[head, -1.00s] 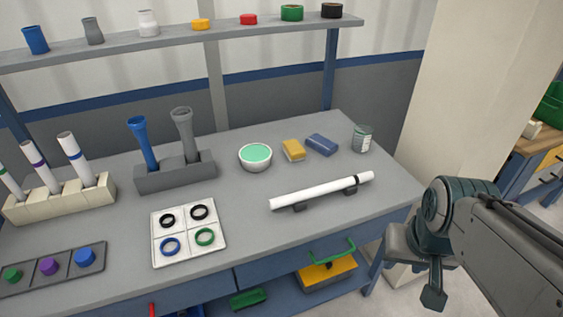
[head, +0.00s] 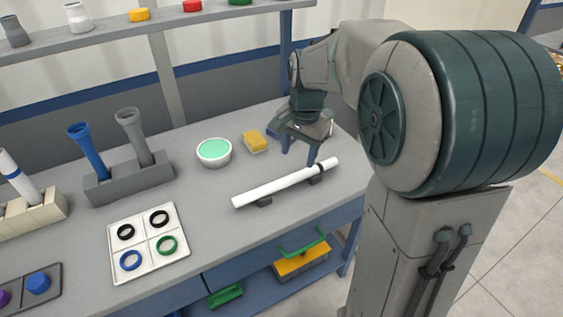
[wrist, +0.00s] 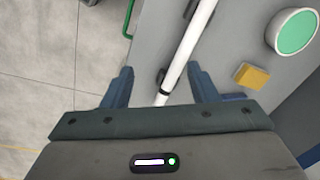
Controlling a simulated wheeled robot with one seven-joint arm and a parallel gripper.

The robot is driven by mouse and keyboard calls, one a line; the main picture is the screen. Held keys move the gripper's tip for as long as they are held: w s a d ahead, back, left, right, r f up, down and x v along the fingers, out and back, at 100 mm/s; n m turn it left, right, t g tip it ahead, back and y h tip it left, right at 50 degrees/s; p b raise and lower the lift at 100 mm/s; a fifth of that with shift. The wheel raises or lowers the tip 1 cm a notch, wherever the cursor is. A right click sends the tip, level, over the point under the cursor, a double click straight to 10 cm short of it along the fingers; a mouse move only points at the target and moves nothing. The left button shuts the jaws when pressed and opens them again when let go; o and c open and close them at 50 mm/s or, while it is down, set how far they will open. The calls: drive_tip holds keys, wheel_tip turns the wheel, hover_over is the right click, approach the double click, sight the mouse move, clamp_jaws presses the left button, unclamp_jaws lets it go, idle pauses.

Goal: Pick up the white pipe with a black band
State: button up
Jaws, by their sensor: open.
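The white pipe with a black band (head: 275,187) lies on two small dark supports on the grey table, its banded end to the right in the head view. My gripper (head: 298,150) is above the table near that banded end, pointing down. In the wrist view the pipe (wrist: 188,50) runs between the two spread blue fingers of my gripper (wrist: 162,88). The fingers are open and I see no contact with the pipe. The black band shows near the fingers in the wrist view; the pipe's end there is partly hidden by the gripper body.
A yellow sponge (head: 255,141) and a bowl with green contents (head: 214,152) stand behind the pipe. A white tray with several rings (head: 149,242) lies to its left. A grey holder (head: 130,180) bears two flared pipes. A shelf (head: 150,27) runs above.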

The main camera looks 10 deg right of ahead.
drive_tip(key=w+f+m+g, duration=0.1)
drive_tip(key=w+f+m, duration=0.35)
drive_tip(key=w, duration=0.55)
hover_over(288, 177)
drive_tip(key=shift+m+h, duration=0.3)
drive_tip(key=shift+m, duration=0.05)
drive_tip(key=f, duration=0.8)
drive_tip(key=shift+w+f, duration=0.2)
drive_tip(key=shift+w, duration=0.1)
drive_tip(key=f, duration=0.3)
drive_tip(key=f+p, duration=0.1)
drive_tip(key=f, duration=0.1)
drive_tip(key=shift+s+f, duration=0.15)
drive_tip(key=shift+s, duration=0.15)
drive_tip(key=c, duration=1.1)
